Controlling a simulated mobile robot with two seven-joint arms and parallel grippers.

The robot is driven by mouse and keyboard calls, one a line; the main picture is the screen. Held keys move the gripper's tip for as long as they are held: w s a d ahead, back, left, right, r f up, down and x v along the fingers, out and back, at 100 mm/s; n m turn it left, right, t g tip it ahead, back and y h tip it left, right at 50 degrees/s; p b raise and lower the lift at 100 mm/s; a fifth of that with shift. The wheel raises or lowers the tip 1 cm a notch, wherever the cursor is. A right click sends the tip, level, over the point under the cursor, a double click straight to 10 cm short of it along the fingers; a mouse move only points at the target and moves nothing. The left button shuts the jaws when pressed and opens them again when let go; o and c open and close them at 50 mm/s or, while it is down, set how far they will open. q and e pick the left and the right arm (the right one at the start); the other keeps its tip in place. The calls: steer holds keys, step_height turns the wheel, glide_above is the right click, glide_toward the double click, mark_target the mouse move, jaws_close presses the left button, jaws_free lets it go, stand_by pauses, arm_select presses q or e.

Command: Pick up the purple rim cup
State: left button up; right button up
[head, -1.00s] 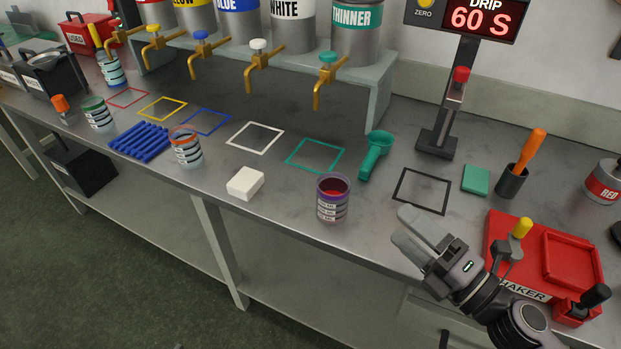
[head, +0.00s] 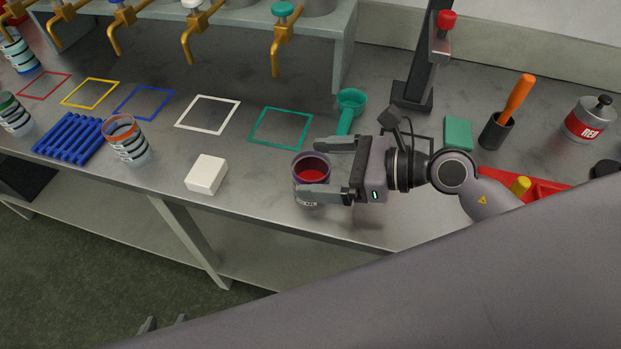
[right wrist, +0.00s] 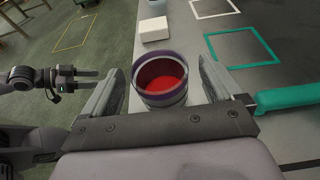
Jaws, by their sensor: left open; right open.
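The purple rim cup (head: 298,176) holds red fluid and stands upright near the front edge of the bench. My right gripper (head: 318,169) is open, with one finger on each side of the cup. The right wrist view shows the cup (right wrist: 162,80) between the two open fingers, with gaps visible at its sides. The fingers partly hide the cup in the head view. My left gripper (head: 162,324) is low in front of the bench, over the floor. It is open and empty, and it also shows in the right wrist view (right wrist: 68,78).
A white block (head: 206,174) lies left of the cup. A green scoop (head: 350,103) lies behind it. An orange-rimmed cup (head: 125,139) and a blue rack (head: 68,137) are further left. The drip stand (head: 412,95) is behind my right arm. Bench between cup and block is clear.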

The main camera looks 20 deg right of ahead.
mark_target(296, 165)
steer(key=shift+x, duration=1.9)
arm_select(q)
steer(key=shift+r, duration=0.4)
arm_select(e)
steer(key=shift+r, duration=0.15)
steer(key=shift+c, duration=0.2)
steer(key=c, duration=1)
steer(key=shift+c, duration=0.2)
arm_select(q)
steer(key=shift+p, duration=0.3)
arm_select(e)
steer(key=shift+r, duration=0.1)
